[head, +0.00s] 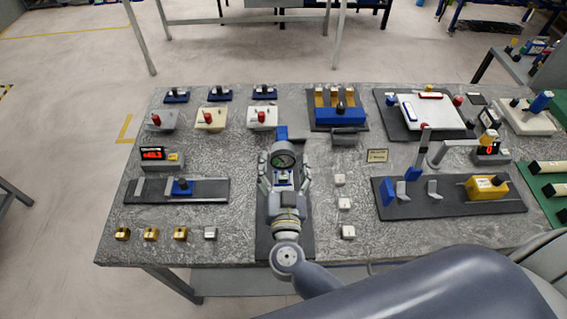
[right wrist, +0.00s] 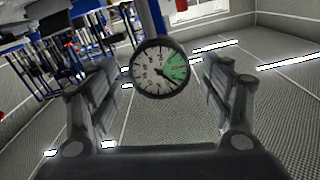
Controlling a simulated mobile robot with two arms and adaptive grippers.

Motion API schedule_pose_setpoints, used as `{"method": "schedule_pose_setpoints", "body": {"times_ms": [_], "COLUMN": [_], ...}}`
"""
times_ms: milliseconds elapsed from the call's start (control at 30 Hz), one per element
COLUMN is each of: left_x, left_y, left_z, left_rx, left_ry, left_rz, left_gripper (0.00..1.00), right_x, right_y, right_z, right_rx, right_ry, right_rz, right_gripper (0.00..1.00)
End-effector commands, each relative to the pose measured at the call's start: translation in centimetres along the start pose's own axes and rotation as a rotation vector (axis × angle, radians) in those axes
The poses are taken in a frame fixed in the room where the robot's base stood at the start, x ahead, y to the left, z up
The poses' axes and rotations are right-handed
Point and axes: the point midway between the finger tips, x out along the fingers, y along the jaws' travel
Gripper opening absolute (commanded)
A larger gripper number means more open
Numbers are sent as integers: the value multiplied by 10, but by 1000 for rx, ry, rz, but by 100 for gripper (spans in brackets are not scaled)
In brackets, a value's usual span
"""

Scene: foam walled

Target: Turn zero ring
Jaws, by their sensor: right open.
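A dial gauge (head: 284,160) with a dark bezel ring stands at the far end of a dark base plate (head: 266,238), in front of a blue post (head: 282,132). In the right wrist view the gauge face (right wrist: 158,68) is white with a green sector on the right, and the needle points to the lower right. My right gripper (head: 285,175) is open, its fingers on either side of the dial's line. In its wrist view the right gripper (right wrist: 161,80) has clear gaps on both sides of the gauge and touches nothing visible. My left gripper is out of view.
White blocks (head: 347,232) stand right of the base plate. A rail with a blue slider (head: 182,187) lies left, and several small brass blocks (head: 151,233) lie front left. A fixture with a yellow block (head: 480,188) stands right.

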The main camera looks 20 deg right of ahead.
Motion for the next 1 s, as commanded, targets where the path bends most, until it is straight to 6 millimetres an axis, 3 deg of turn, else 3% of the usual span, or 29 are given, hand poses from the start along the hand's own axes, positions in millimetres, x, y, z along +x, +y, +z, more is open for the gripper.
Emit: {"method": "schedule_pose_setpoints", "body": {"times_ms": [167, 367, 733, 1000], "left_x": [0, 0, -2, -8], "left_y": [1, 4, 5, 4], "left_z": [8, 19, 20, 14], "left_rx": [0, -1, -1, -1], "left_ry": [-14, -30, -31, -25], "left_rz": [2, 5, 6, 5], "left_gripper": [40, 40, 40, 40], "right_x": [0, 0, 0, -1], "right_y": [0, 0, 0, 1], "right_z": [0, 0, 0, -1], "right_rx": [0, -1, 25, 168], "right_ry": [0, 0, 0, -2], "right_rz": [0, 0, 1, 2], "right_gripper": [72, 29, 28, 28]}}
